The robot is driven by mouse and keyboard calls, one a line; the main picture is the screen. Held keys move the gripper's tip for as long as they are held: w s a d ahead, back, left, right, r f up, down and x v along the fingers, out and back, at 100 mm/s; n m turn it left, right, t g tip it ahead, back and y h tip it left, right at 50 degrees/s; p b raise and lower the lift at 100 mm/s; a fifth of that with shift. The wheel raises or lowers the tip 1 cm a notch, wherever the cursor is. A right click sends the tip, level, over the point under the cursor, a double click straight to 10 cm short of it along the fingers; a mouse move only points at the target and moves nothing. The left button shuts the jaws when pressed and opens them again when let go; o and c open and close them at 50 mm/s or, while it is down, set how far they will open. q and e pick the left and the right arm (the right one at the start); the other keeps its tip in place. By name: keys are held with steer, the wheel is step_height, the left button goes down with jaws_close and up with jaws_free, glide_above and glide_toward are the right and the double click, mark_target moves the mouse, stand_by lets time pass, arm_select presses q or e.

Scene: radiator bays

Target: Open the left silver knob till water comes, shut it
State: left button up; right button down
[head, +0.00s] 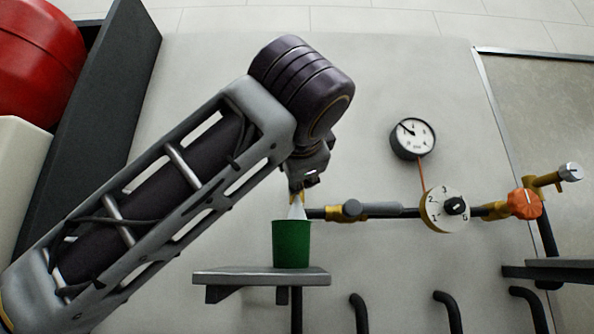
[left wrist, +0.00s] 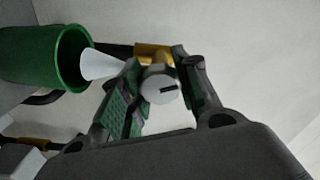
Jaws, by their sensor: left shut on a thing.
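My left gripper (left wrist: 160,76) is shut on the left silver knob (left wrist: 158,88), with one finger on each side of it. The knob's round face has a dark mark. In the head view the knob is hidden behind my left wrist. A white cone of water (head: 297,209) comes from the brass outlet into the green cup (head: 291,246), and the water (left wrist: 97,65) and the cup (left wrist: 68,50) also show in the left wrist view. The cup stands upright under the outlet. My right gripper is out of view.
A small grey shelf (head: 225,275) bears the cup. To the right on the pipe are a numbered dial (head: 435,211), an orange knob (head: 525,203) and another silver knob (head: 571,172). A gauge (head: 412,138) is above. A red tank (head: 35,55) is upper left.

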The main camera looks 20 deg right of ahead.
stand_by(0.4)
arm_select(q)
steer(key=o, duration=1.1)
steer(key=shift+c, duration=0.2)
steer(key=shift+s, duration=0.2)
steer(key=v, duration=1.1)
steer(key=shift+s, duration=0.35)
steer(key=shift+a, duration=0.1)
